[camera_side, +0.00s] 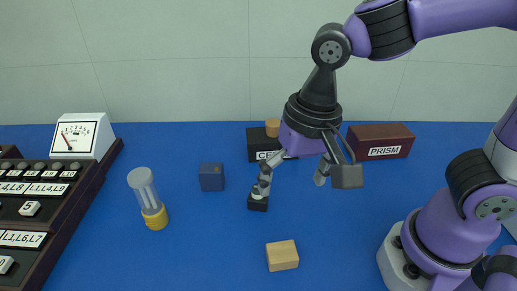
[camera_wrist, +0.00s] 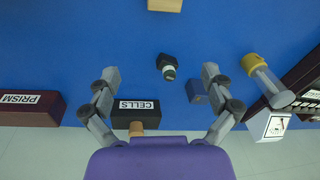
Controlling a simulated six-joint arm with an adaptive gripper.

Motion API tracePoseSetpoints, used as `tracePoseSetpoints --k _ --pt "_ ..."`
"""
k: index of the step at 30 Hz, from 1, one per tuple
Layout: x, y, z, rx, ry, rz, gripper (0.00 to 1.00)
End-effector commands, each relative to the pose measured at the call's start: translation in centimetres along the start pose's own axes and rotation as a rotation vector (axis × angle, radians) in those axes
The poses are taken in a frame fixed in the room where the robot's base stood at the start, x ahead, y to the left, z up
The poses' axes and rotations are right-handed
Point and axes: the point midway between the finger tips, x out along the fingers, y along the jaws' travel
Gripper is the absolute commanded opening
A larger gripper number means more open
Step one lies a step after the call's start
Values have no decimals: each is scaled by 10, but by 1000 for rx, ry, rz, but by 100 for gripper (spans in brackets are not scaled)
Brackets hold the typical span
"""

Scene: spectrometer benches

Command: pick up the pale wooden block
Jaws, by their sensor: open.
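The pale wooden block (camera_side: 282,255) lies on the blue bench top near the front middle in the side view. In the wrist view the block (camera_wrist: 165,5) is cut off by the top edge. My gripper (camera_side: 308,181) is open and empty, held above the bench, behind and higher than the block, apart from it. In the wrist view both fingers of my gripper (camera_wrist: 160,88) are spread wide with nothing between the tips. No part of the block is hidden in the side view.
A small black-based object (camera_side: 258,203) stands near my gripper's left finger. Behind are the CELLS box (camera_side: 255,142) and PRISM box (camera_side: 380,141). A panel (camera_side: 55,205) fills the left edge. Around the block is clear.

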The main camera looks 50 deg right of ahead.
Motion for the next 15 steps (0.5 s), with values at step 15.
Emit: tracePoseSetpoints --k 15 --pt "70 -19 34 164 -61 109 95"
